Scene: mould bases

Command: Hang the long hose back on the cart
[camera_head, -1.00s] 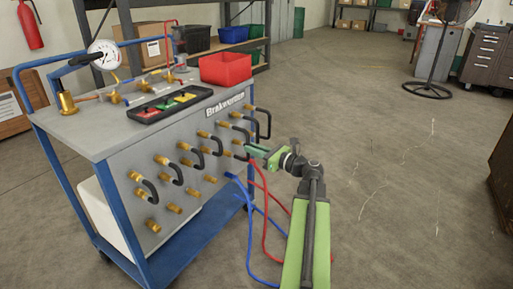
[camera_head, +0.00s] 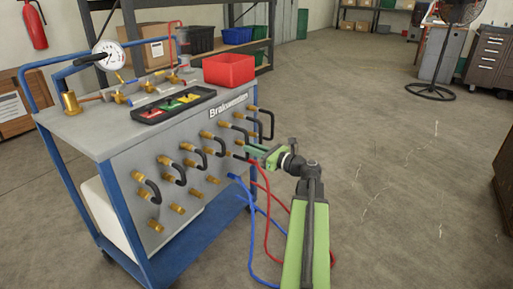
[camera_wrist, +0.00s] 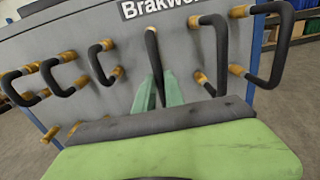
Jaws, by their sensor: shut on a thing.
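The cart (camera_head: 110,131) is blue-framed with a grey front panel carrying rows of brass fittings and black looped hoses. My gripper (camera_head: 262,151) is at the right part of this panel. In the wrist view my gripper (camera_wrist: 159,96) has its green fingers closed around a black hose (camera_wrist: 153,62), whose upper end has a brass tip near the panel. I cannot tell whether that tip is seated on a fitting. The hose's lower part is hidden by the gripper. A longer black loop (camera_wrist: 221,55) hangs right of the fingers, with another (camera_wrist: 277,65) at the far right.
Red (camera_head: 267,215) and blue (camera_head: 251,235) hoses trail from the cart to the floor beside my arm. A red bin (camera_head: 229,70) and a black tray (camera_head: 173,105) sit on the cart top. The floor to the right is open, up to a fan (camera_head: 437,50).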

